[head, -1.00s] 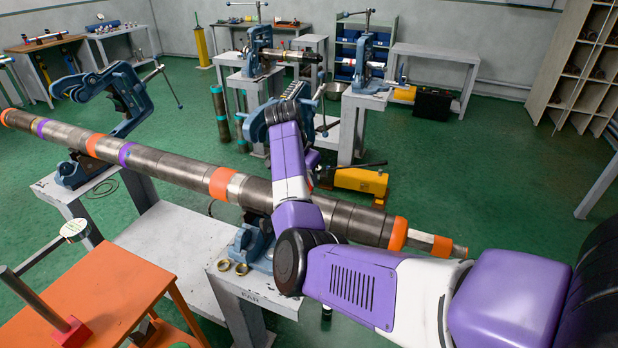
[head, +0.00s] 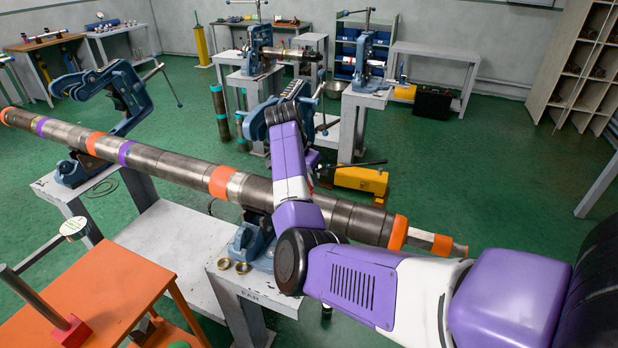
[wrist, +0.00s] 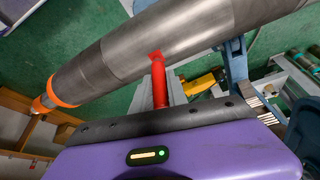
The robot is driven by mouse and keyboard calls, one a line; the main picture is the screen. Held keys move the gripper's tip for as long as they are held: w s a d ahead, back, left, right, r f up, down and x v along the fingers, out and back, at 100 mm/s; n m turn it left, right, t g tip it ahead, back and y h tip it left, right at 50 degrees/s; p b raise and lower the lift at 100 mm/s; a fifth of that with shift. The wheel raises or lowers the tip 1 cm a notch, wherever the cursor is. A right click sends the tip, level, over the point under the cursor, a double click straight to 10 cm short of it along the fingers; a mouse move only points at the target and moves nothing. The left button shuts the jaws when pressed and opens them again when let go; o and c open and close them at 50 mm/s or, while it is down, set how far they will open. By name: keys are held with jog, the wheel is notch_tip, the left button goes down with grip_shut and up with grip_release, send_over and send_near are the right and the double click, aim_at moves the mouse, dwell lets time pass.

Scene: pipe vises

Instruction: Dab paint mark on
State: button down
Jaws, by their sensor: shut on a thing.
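A long grey steel pipe (head: 160,165) with orange and purple bands lies across two blue vises in the head view. In the wrist view the pipe (wrist: 190,50) crosses diagonally ahead of my gripper. My gripper (wrist: 162,92) is shut on a red paint marker (wrist: 160,85) that points at the pipe. A red patch (wrist: 155,57) shows on the pipe's lower side, right at the marker's tip. The tip looks against the pipe or very close; I cannot tell which.
The left vise's yoke (head: 130,95) stands swung open. An orange table (head: 100,300) is at front left. A yellow pump (head: 360,180) stands on the floor behind.

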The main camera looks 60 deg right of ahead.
dwell(0.8)
jog(key=shift+r+p, duration=2.15)
jog(key=shift+r, duration=0.25)
jog(key=shift+r+p, duration=0.45)
jog(key=shift+r, duration=0.65)
